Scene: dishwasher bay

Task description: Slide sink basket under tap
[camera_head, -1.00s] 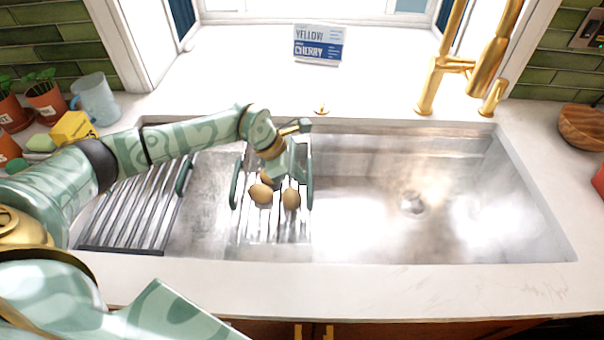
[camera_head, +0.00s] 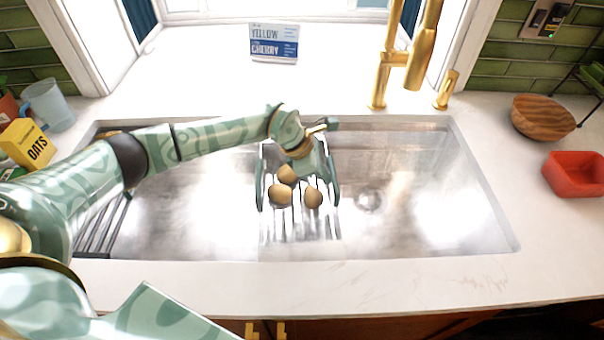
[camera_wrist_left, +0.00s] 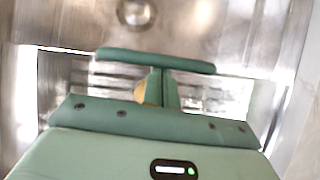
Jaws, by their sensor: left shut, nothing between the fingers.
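The sink basket is a slatted metal rack with green side handles; its left handle (camera_head: 260,185) and right handle (camera_head: 333,182) show in the head view. It sits across the middle of the sink, holding several brown round items (camera_head: 280,195). The gold tap (camera_head: 425,60) stands behind the sink, to the right of the basket. My left gripper (camera_head: 318,170) is shut and empty, reaching down inside the basket by its right handle. In the left wrist view its fingers (camera_wrist_left: 163,88) meet or nearly meet the green handle bar (camera_wrist_left: 155,61); contact is unclear. My right gripper is out of view.
The sink floor right of the basket is clear around the drain (camera_head: 368,199). A slatted rack (camera_head: 100,225) lies at the sink's left end, partly behind my arm. A red container (camera_head: 574,175) and a wooden bowl (camera_head: 542,117) stand on the right counter.

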